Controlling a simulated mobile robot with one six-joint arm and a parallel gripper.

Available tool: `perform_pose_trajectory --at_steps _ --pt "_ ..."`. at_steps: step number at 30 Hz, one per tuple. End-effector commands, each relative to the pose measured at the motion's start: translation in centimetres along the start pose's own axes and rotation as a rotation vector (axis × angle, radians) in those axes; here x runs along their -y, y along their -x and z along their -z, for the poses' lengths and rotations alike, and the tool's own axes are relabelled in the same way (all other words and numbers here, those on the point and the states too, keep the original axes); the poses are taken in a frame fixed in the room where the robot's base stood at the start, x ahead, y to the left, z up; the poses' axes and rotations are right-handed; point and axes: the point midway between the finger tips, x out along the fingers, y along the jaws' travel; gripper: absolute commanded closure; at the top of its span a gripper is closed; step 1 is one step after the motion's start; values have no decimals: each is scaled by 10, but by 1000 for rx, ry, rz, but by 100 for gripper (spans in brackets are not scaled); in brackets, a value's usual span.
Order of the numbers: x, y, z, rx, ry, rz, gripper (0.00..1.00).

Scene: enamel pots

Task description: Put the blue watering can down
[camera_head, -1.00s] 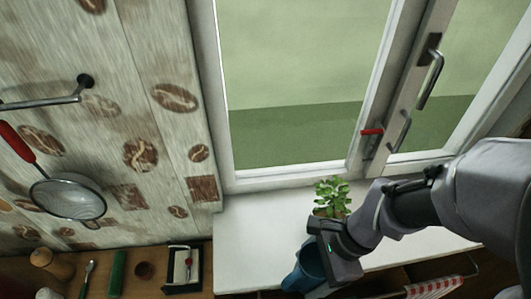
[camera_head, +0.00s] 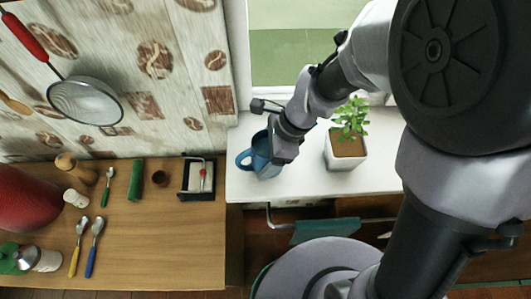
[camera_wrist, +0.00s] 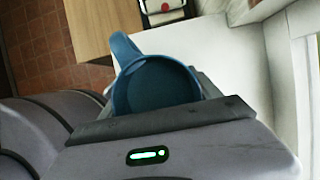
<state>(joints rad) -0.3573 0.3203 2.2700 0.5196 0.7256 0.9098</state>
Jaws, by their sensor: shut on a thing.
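The blue watering can (camera_head: 262,158) is at the left end of the white windowsill (camera_head: 300,178) in the head view, with its handle to the left. My gripper (camera_head: 278,150) is shut on its right side. In the wrist view the can (camera_wrist: 155,85) sits between the two fingers of my gripper (camera_wrist: 160,115), with its open top facing the camera and its handle pointing up and left. Whether its base touches the sill cannot be told; part of the can is hidden by my gripper.
A potted plant (camera_head: 347,145) stands on the sill to the right of the can. A wooden counter (camera_head: 150,235) lies left and lower, with a black-and-white holder (camera_head: 197,178), spoons and small jars. A sieve (camera_head: 85,101) hangs on the wall. The sill between can and plant is clear.

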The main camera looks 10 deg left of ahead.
Motion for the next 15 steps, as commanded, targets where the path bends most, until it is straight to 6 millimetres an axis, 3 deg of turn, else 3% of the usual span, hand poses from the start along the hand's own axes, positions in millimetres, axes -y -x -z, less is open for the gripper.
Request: perform_pose_trajectory --at_steps 2,13,14,15 --pt "0 -16 7 -1 1 0 97" --pt "0 -18 8 0 1 1 97" --pt "0 -18 8 0 0 0 24" --pt "0 -17 8 0 1 0 16"
